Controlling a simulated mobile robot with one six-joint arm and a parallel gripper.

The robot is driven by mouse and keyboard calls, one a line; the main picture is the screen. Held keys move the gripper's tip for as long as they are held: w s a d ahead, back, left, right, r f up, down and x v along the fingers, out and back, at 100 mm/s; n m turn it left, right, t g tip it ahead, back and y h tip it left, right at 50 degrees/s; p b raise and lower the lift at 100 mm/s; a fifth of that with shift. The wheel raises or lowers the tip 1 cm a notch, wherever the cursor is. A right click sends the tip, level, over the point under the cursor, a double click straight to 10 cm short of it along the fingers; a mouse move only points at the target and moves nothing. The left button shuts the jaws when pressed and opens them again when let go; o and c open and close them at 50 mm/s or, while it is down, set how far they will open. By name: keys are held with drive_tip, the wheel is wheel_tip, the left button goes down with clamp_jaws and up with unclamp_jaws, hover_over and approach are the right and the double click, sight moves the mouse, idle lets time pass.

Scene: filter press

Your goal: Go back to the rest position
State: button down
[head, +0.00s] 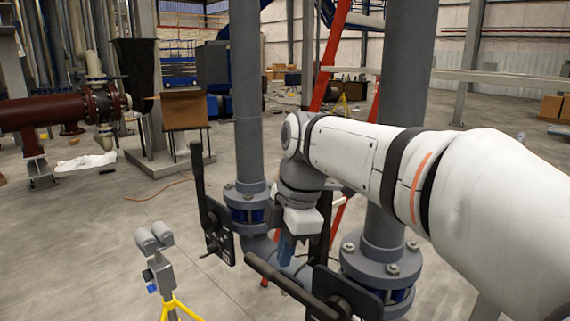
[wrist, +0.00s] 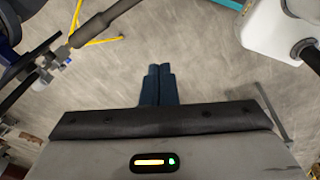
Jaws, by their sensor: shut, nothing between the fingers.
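My gripper (wrist: 159,72) points away from the camera in the wrist view, with its two dark blue fingers side by side and touching. Nothing shows between them. In the head view my gripper (head: 286,250) hangs below the white wrist, between two grey vertical pipes, and is partly hidden. A black valve lever (head: 198,172) stands upright to its left. A second black lever (head: 278,278) lies slanted in front of and below it. Whether the fingers touch anything there cannot be told from the head view; in the wrist view they stand over bare floor.
The left grey pipe (head: 245,95) and right grey pipe (head: 400,110) rise close around my arm, with bolted flanges at their feet. A grey device on a yellow stand (head: 160,262) is at the lower left. A black lever (wrist: 105,22) crosses the wrist view's upper left. Open floor lies left.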

drive_tip(key=s+d+f+m+t+h, duration=0.1)
drive_tip(key=s+d+f+m, duration=0.4)
drive_tip(key=m, duration=0.6)
drive_tip(key=s+d+f+m+t+h, duration=0.1)
drive_tip(key=s+d+f+m+t, duration=0.1)
drive_tip(key=s+d+f+m, duration=0.4)
drive_tip(key=d+f+m, duration=0.2)
drive_tip(key=d+m, duration=0.2)
drive_tip(key=m, duration=0.1)
drive_tip(key=shift+f, duration=0.15)
idle(1.2)
